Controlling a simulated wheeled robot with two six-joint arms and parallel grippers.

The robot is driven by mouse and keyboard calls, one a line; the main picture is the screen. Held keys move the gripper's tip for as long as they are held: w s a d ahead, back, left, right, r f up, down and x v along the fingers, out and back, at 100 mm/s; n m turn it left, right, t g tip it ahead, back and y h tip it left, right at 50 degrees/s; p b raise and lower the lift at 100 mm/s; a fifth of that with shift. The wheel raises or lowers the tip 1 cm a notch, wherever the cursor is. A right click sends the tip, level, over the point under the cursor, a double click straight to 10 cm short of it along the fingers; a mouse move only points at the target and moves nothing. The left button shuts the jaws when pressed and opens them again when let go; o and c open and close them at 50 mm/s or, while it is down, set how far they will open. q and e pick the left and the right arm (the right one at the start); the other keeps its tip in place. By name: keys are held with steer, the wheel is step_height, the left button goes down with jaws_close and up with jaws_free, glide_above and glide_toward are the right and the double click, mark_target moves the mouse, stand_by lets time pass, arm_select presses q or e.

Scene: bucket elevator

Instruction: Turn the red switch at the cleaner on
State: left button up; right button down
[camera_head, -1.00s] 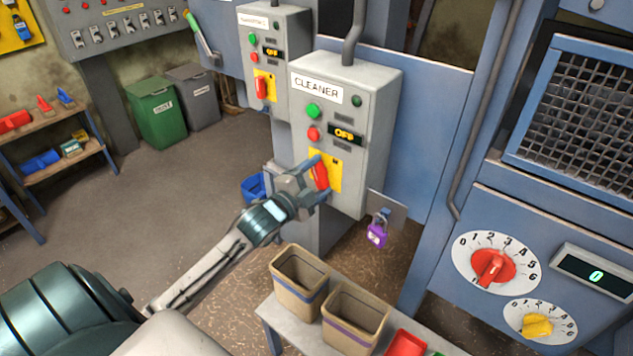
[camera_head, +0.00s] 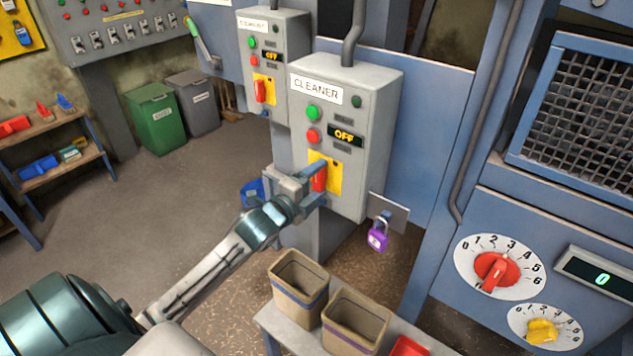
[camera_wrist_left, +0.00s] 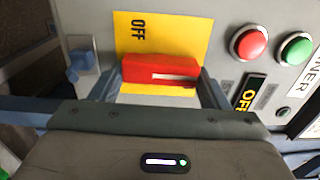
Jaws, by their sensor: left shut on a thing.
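The cleaner box (camera_head: 368,135) is grey, with a label reading CLEANER, a green button (camera_head: 314,111), a red button (camera_head: 313,136) and a display (camera_head: 345,135) reading OFF. Its red switch (camera_head: 319,178) sits on a yellow plate (camera_head: 336,178) and stands about upright in the head view. My left gripper (camera_head: 318,182) is shut on the red switch, one finger on each side. In the left wrist view the red switch (camera_wrist_left: 160,69) lies between the fingers, beside the word OFF on the yellow plate (camera_wrist_left: 180,35). My right gripper is out of view.
A second box (camera_head: 287,50) with a similar red switch stands behind, to the left. A purple padlock (camera_head: 377,238) hangs just right of the cleaner box. Two tan bins (camera_head: 300,283) stand on a bench below. A blue panel with dials (camera_head: 495,272) is at the right.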

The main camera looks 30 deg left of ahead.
arm_select(q)
steer(key=o, duration=1)
steer(key=shift+s+f, duration=0.15)
steer(key=shift+s, duration=0.4)
steer(key=shift+s+a+b, duration=0.2)
steer(key=shift+s+b, duration=0.25)
steer(key=shift+s, duration=2)
steer(key=shift+s+a+b, duration=0.2)
steer(key=shift+s+b, duration=0.2)
steer(key=shift+s, duration=2)
